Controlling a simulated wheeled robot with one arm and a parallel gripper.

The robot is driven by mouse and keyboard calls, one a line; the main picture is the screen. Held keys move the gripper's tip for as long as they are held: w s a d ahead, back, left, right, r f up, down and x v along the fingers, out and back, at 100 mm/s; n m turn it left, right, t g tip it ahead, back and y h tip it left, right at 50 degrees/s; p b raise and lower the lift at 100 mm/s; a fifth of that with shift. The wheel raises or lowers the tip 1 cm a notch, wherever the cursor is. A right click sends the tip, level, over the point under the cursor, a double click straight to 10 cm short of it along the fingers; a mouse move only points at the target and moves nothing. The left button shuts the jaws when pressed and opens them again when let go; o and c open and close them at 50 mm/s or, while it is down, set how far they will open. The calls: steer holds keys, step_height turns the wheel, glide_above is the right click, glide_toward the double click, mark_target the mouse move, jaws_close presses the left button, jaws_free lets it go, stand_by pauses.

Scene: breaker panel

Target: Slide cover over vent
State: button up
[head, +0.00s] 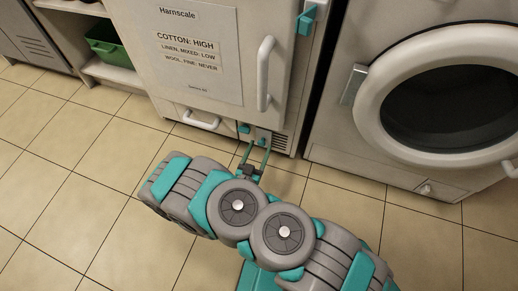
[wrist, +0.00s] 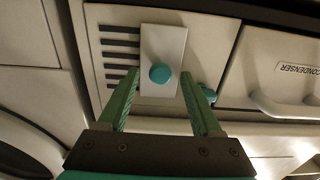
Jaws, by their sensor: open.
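The cover is a pale upright plate (wrist: 167,37) with a round teal knob (wrist: 159,73), low on the white cabinet. In the wrist view the dark slots of the vent (wrist: 120,43) show to the left of the cover; any slots behind the plate are hidden. In the head view the vent (head: 281,142) shows right of the cover's knob (head: 262,141). My gripper (wrist: 160,76) is open, its green fingers on either side of the knob with gaps visible. It also shows in the head view (head: 257,148), reaching the cabinet's lower front.
Another teal part (wrist: 208,93) sits just beyond the right finger in the wrist view. The condenser panel (wrist: 292,72) and its white handle (head: 202,121) are beside the cover. A round-door machine (head: 400,90) stands at right. The tiled floor (head: 70,170) is clear at left.

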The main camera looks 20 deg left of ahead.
steer(key=shift+w, duration=0.2)
steer(key=shift+c, duration=0.3)
jaws_close()
stand_by(1.1)
